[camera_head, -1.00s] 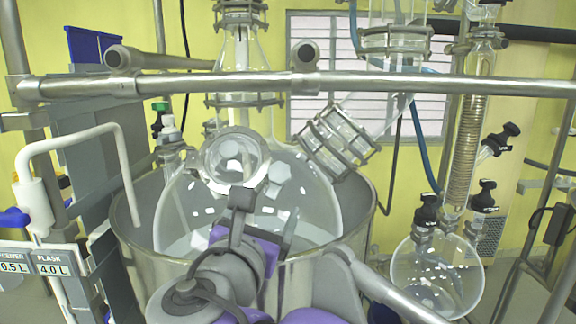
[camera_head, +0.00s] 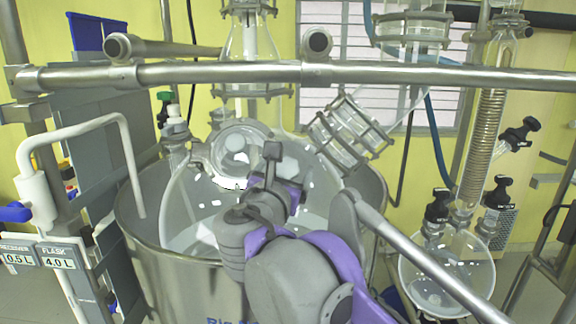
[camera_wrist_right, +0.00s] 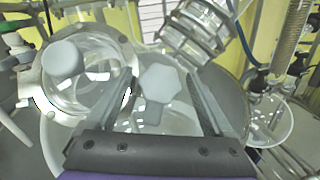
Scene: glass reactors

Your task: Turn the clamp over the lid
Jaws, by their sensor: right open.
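The round glass lid (camera_head: 236,150) sits on the slanted port of the glass vessel, facing me. A pale grey clamp ring (camera_head: 203,168) runs round its edge; the ring also shows in the right wrist view (camera_wrist_right: 36,92). A pale knob (camera_wrist_right: 62,60) shows over the lid, and a six-sided knob (camera_wrist_right: 160,82) is to its right. My right gripper (camera_head: 284,172) is open at the right of the lid. In the wrist view its two fingers (camera_wrist_right: 163,98) stand on either side of the six-sided knob, apparently without gripping it. My left gripper is out of view.
A steel rail (camera_head: 420,74) crosses above the vessel. A clamped glass side neck (camera_head: 347,135) rises to the right of the lid. The steel bath (camera_head: 135,215) surrounds the vessel. A white bent pipe (camera_head: 88,128) stands left, and a round receiver flask (camera_head: 447,275) hangs right.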

